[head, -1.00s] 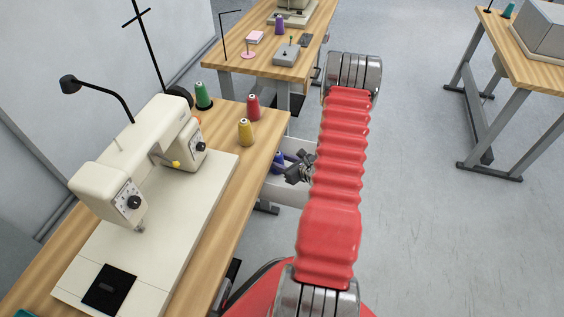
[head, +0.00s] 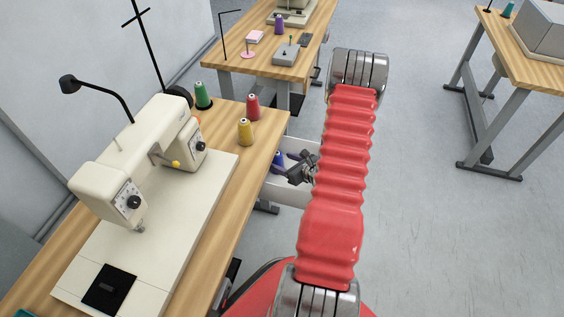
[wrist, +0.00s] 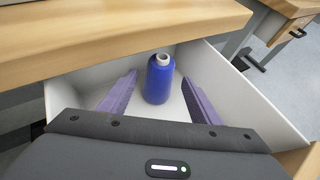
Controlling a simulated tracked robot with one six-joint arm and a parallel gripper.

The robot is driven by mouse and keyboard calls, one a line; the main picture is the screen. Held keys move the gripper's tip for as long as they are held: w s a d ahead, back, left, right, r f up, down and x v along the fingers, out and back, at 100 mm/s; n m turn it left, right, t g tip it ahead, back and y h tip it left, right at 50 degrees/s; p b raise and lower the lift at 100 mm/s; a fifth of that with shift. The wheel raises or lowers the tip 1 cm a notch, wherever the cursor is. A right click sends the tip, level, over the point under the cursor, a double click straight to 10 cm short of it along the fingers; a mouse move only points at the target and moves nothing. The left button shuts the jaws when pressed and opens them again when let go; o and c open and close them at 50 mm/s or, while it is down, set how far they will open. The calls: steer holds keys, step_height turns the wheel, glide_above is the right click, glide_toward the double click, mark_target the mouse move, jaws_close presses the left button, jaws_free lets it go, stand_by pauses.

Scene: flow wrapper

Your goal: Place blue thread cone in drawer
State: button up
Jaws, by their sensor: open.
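The blue thread cone (wrist: 158,80) stands upright inside the open white drawer (wrist: 240,92) in the wrist view. My gripper (wrist: 158,92) is open, with one purple finger on each side of the cone and a visible gap to both. In the head view the cone (head: 278,159) shows partly at the drawer (head: 285,186) under the table edge. My gripper (head: 291,165) is beside it, largely hidden by its own wrist parts and the red arm sleeve.
The wooden table (head: 222,215) overhangs the drawer's back part. On it are a sewing machine (head: 150,170) and green (head: 203,95), red (head: 253,107) and yellow (head: 245,132) cones. Another table (head: 235,62) stands behind.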

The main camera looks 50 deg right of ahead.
steer(key=v, duration=1)
steer(key=shift+s, duration=0.2)
steer(key=shift+w+a+r, duration=0.1)
steer(key=shift+r, duration=0.1)
